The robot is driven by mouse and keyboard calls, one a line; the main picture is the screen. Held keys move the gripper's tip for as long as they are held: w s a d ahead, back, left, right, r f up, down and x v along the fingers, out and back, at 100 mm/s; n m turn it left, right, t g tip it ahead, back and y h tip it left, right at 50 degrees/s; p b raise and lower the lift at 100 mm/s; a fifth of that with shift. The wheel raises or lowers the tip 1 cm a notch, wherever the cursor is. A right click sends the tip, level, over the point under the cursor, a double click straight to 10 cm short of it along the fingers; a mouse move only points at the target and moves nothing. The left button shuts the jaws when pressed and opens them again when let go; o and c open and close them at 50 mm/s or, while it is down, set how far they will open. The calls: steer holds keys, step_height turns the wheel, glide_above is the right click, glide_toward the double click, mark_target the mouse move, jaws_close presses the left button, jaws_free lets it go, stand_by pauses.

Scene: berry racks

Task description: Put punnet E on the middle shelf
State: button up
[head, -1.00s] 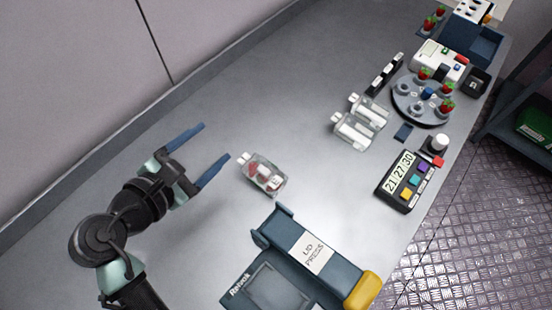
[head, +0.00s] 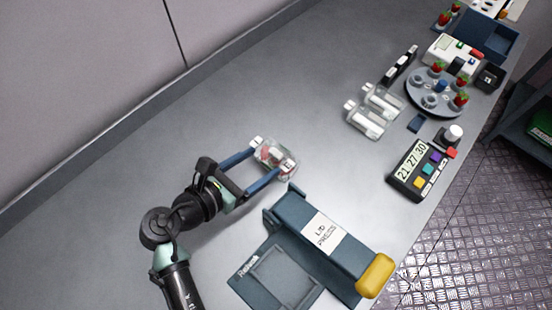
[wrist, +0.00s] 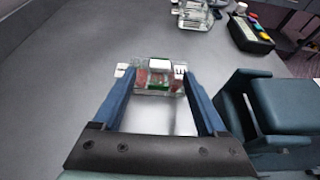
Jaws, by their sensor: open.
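A clear punnet (head: 274,156) with red contents and white tags lies on the grey bench. One tag seems to carry an E, but the lettering is too small to be sure. My gripper (head: 272,160) is open, with its blue fingers reaching to either side of the punnet. In the wrist view the punnet (wrist: 159,77) sits between and just at the fingertips (wrist: 158,82), and I cannot tell whether they touch it. No middle shelf can be clearly identified in these frames.
A blue lid press (head: 318,236) with a yellow handle stands close to the right of my gripper. Empty clear punnets (head: 374,112), a round berry turntable (head: 435,92) and a timer box (head: 421,170) stand farther along. A dark rack (head: 530,120) is beyond the bench. Bench behind the punnet is clear.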

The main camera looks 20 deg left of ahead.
mark_target(275, 154)
steer(key=x, duration=0.4)
steer(key=shift+s+r, duration=0.1)
jaws_close()
stand_by(1.3)
